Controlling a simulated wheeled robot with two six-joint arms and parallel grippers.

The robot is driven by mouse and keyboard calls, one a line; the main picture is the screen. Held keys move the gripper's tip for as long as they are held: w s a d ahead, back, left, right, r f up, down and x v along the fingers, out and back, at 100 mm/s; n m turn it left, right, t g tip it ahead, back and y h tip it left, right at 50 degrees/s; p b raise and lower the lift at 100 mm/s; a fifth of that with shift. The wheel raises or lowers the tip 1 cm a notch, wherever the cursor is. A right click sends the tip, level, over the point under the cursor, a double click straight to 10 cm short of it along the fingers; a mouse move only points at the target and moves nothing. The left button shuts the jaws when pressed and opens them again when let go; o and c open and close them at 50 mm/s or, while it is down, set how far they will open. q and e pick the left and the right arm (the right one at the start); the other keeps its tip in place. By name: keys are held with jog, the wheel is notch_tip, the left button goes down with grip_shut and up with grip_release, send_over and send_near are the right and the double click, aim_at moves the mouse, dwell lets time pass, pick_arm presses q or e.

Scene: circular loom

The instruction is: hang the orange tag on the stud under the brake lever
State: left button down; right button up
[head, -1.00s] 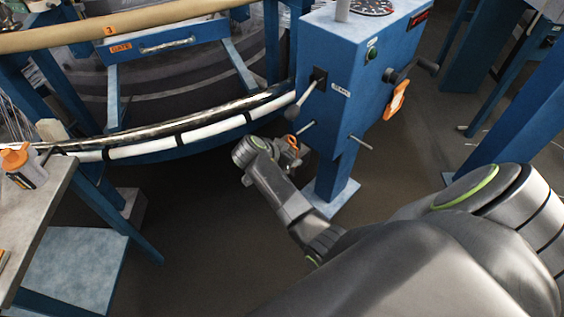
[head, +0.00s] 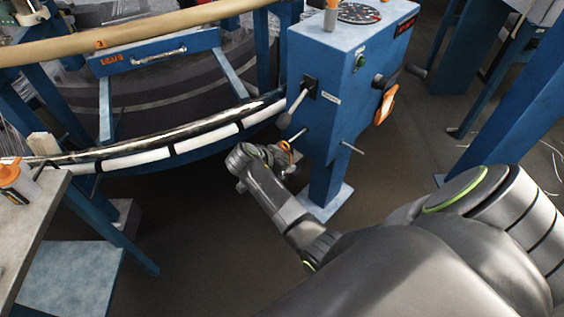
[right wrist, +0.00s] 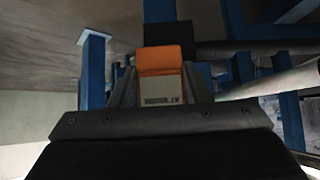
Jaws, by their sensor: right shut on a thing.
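The brake lever (head: 298,104), with its grey knob, sticks out from the left face of the blue pedestal (head: 325,55). Below it a thin metal stud (head: 299,135) points toward the lower left. My right gripper (head: 276,158) is at the stud's outer end, shut on the orange tag, whose orange part (head: 286,147) shows beside the stud tip. I cannot tell whether the tag's loop is around the stud. In the right wrist view the tag (right wrist: 160,62), orange above a pale printed label, sits between the fingers (right wrist: 160,88). My left gripper is not in view.
A second stud (head: 352,147) juts from the pedestal's front face. An orange item (head: 386,104) hangs on its right side. The curved loom rail (head: 190,142) passes left of my gripper.

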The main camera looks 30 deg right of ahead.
jog(key=shift+d, duration=0.15)
jog(key=shift+w+d, duration=0.3)
jog(key=shift+d, duration=0.6)
jog(key=shift+d, duration=0.2)
jog(key=shift+f, duration=0.2)
dwell(0.5)
jog(key=o, duration=1.1)
jog(key=shift+o, duration=0.2)
jog(key=shift+a+r, duration=0.1)
